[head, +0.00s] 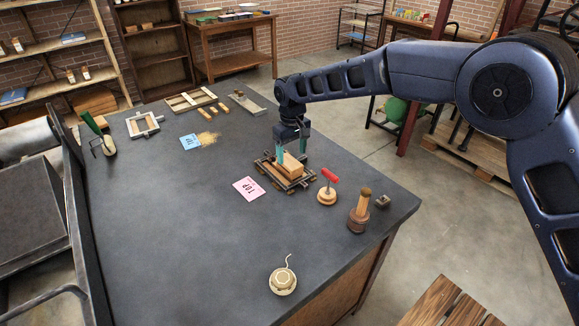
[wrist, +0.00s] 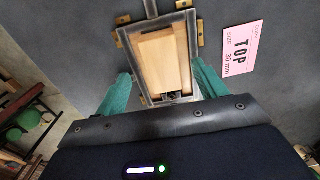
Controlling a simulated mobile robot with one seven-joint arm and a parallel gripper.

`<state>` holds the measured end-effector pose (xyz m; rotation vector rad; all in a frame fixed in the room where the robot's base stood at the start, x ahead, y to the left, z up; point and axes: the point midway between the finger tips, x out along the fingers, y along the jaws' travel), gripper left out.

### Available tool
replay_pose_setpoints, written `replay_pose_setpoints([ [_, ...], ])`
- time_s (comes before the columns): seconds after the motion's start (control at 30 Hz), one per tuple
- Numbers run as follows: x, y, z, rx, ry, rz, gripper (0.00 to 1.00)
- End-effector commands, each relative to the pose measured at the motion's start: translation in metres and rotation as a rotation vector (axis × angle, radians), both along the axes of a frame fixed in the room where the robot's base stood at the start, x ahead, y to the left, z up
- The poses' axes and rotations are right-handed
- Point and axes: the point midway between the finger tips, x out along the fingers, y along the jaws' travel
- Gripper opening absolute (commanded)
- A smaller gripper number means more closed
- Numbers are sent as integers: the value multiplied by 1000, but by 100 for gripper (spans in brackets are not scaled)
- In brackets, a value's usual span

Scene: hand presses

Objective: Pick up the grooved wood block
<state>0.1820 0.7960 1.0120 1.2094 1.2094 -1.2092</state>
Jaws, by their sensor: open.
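The wood block (head: 290,166) is light brown and sits inside a dark metal frame (head: 300,183) on the bench. In the wrist view the block (wrist: 163,60) fills most of the frame, with a small dark part at its near end. No groove can be made out clearly. My gripper (head: 292,152) is over the block, pointing down. In the wrist view its green fingers (wrist: 163,88) are apart, one on each side of the frame's near end, with nothing held. Whether they touch the frame cannot be told.
A pink card (head: 249,188) reading TOP lies left of the frame. A red-handled stamp (head: 328,188) and a wooden-handled tool (head: 359,212) stand to the right. A coil of string (head: 283,280) sits at the front. The bench's left middle (head: 160,220) is clear.

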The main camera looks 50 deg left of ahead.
Motion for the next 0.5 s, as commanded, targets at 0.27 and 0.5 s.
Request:
replay_pose_setpoints([
  [0.27,-2,9,-30,-3,0,1,71],
  [0.5,-2,10,-50,0,-1,1,71],
])
